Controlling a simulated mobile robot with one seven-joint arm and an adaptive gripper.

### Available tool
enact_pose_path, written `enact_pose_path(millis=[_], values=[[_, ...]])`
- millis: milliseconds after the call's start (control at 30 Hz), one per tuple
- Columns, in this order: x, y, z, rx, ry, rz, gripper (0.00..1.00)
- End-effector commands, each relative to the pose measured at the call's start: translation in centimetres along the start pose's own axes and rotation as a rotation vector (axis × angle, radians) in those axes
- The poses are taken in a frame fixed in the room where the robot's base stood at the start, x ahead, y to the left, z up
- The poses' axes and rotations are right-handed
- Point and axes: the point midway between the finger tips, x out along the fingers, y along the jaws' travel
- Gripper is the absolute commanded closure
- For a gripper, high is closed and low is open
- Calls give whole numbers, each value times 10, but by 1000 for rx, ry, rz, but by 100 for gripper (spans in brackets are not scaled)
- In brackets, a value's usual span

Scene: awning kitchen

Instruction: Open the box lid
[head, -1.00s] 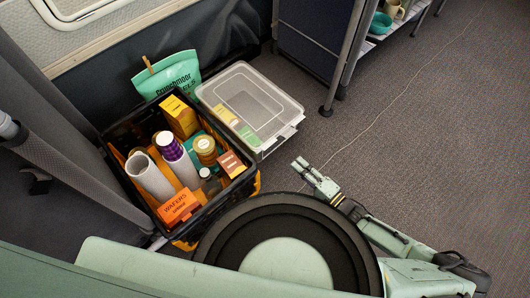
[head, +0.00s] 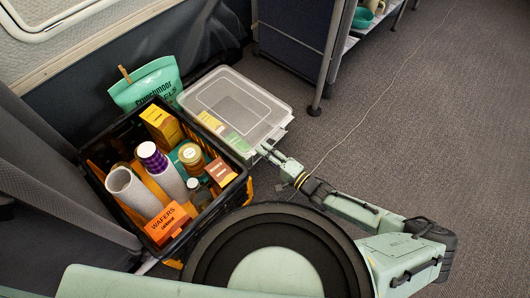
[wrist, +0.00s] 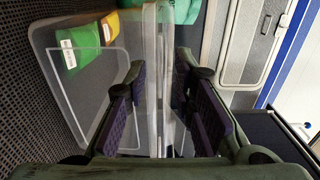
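The clear plastic box (head: 237,88) sits on the floor beside the black crate, its lid lying flat on top. Green and yellow packets show through it. My gripper (head: 266,152) is at the box's near right corner. In the wrist view the box (wrist: 95,85) fills the left and middle, with its rim running up the picture. My gripper (wrist: 163,105) is open there, one finger on each side of the rim's line. I cannot tell whether either finger touches the lid.
The black crate (head: 240,190) left of the box holds several packages, jars and tubes. A green bag (head: 147,84) stands behind the crate. A shelf unit (head: 297,45) with a metal leg stands at the back.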

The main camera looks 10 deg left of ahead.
Motion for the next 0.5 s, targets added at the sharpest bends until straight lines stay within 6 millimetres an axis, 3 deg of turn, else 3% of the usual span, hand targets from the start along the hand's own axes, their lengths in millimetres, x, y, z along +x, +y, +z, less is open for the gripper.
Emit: enact_pose_path(millis=[300, 500], values=[[3, 0, 0, -1, 0, 1, 77], [3, 0, 0, -1, 0, 1, 89]])
